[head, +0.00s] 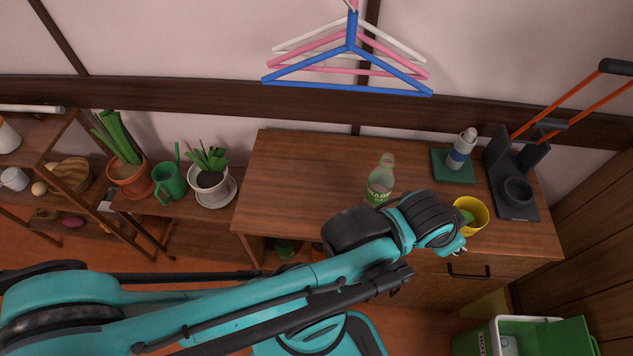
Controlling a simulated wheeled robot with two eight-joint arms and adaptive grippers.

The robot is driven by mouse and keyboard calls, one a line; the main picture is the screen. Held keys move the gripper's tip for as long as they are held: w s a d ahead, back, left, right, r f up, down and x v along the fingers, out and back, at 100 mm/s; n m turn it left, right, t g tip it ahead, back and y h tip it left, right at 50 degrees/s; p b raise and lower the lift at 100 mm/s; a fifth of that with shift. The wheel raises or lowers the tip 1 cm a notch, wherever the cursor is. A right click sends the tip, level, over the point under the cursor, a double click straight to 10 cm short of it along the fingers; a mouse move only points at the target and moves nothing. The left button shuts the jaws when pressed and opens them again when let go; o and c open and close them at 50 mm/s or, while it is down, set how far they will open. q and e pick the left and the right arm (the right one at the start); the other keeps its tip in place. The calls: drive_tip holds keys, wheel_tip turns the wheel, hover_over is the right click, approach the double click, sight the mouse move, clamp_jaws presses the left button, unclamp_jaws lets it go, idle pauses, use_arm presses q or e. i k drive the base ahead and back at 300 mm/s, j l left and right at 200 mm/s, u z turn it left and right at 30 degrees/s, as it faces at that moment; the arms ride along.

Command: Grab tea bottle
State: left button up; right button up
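The tea bottle (380,184), clear with a green label, stands upright on the wooden cabinet top near its middle. Its base is close to or partly behind my arm in the picture. My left arm comes in from the left and crosses in front of the bottle. Its teal and black end, with the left gripper (458,247), is to the right of and nearer than the bottle, beside a yellow cup. The gripper fingers are small and mostly hidden, so their opening cannot be told. No contact with the bottle is visible. My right gripper is not in view.
The yellow cup (470,214) stands right of the bottle. A white and blue bottle (461,150) stands on a green mat (439,169). A black stand (518,211) is at the right. Hangers (349,65) hang above. The cabinet's back left (300,165) is clear.

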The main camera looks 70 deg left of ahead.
sight(381, 179)
drive_tip(key=k+j+u, duration=0.1)
drive_tip(key=u, duration=1.4)
drive_tip(key=k+j, duration=0.05)
